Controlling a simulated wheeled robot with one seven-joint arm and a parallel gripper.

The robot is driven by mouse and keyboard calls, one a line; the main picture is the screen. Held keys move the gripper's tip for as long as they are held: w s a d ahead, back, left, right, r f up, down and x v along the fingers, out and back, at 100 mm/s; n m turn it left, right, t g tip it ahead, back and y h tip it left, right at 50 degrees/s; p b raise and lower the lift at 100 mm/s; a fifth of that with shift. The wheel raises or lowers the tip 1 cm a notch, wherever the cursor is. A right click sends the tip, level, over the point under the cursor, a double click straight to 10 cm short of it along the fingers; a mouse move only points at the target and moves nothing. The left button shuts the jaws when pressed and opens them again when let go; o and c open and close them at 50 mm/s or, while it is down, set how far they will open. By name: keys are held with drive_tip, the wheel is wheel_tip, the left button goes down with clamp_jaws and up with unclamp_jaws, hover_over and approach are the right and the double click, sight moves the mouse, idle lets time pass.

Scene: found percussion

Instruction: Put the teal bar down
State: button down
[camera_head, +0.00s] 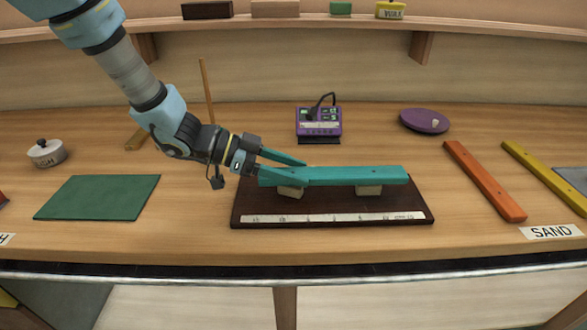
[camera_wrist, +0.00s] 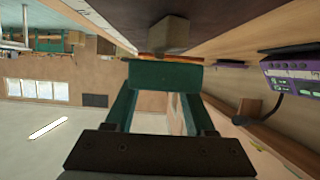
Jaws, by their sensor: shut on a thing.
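The teal bar (camera_head: 360,175) lies level, lengthwise from left to right, over two pale blocks (camera_head: 369,189) on a dark brown board (camera_head: 330,205). I cannot tell whether its underside touches the blocks or hangs just above them. My gripper (camera_head: 305,171) reaches in from the left and is shut on the bar's left part. In the wrist view the bar's teal end face (camera_wrist: 165,77) shows between the finger ends (camera_wrist: 160,100), with one pale block (camera_wrist: 170,35) close beside it. The bar hides the tops of the blocks.
A purple device (camera_head: 319,121) stands behind the board and a purple disc (camera_head: 425,121) at back right. An orange bar (camera_head: 484,180) and a yellow bar (camera_head: 548,175) lie to the right. A green mat (camera_head: 98,197) and a lidded white pot (camera_head: 46,153) are left.

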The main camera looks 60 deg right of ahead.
drive_tip(key=shift+f, duration=0.15)
drive_tip(key=shift+f, duration=0.4)
drive_tip(key=shift+c, duration=1.2)
unclamp_jaws()
drive_tip(key=shift+r, duration=0.15)
drive_tip(key=b+v, duration=0.2)
drive_tip(key=v, duration=1)
drive_tip(key=shift+r, duration=0.3)
drive_tip(key=shift+w, duration=0.1)
